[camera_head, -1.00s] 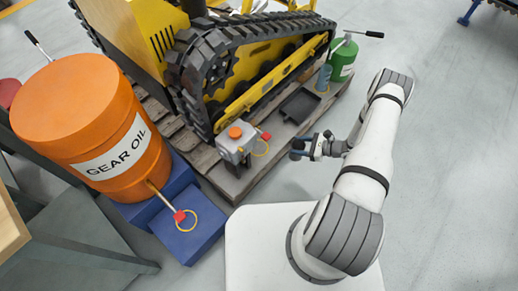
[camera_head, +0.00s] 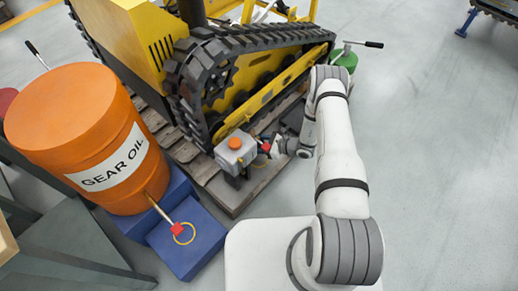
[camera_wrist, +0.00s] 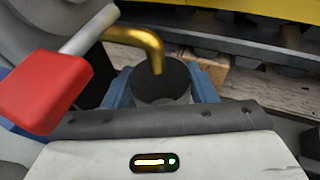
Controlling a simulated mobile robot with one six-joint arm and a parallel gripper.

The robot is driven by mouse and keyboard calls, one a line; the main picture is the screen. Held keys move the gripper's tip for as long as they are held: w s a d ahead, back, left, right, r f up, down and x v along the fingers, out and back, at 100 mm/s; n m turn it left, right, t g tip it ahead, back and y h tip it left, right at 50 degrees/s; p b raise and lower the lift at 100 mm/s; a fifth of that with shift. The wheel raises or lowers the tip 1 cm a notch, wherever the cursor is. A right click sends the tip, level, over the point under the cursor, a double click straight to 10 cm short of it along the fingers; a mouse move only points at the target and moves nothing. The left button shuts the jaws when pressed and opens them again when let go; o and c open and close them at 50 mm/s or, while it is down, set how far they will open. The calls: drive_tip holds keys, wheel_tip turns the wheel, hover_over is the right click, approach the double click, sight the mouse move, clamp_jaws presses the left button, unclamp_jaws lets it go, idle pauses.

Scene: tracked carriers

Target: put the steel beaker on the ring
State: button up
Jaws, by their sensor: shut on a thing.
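The steel beaker (camera_wrist: 168,96) is upright between the blue fingers of my gripper (camera_wrist: 163,88) in the wrist view. I look into its dark mouth; the jaws are shut on it. The bent end of a brass spout (camera_wrist: 152,42) reaches over the mouth in this view. In the head view my gripper (camera_head: 277,147) is beside the grey box's red tap handle (camera_head: 264,147), and the beaker is not clearly visible. A yellow ring (camera_head: 193,236) lies on the blue step under the barrel's tap.
The grey box with an orange cap (camera_head: 236,152) stands on the wooden pallet beside the yellow tracked carrier (camera_head: 275,85). The orange gear oil barrel (camera_head: 75,135) and blue step (camera_head: 190,262) are at left. A green can (camera_head: 346,60) is partly behind my arm.

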drive_tip(key=shift+f+b, duration=0.55)
drive_tip(key=shift+f, duration=1.2)
drive_tip(key=shift+f, duration=0.1)
drive_tip(key=shift+f, duration=0.15)
drive_tip(key=o, duration=1.4)
drive_tip(key=shift+r, duration=0.2)
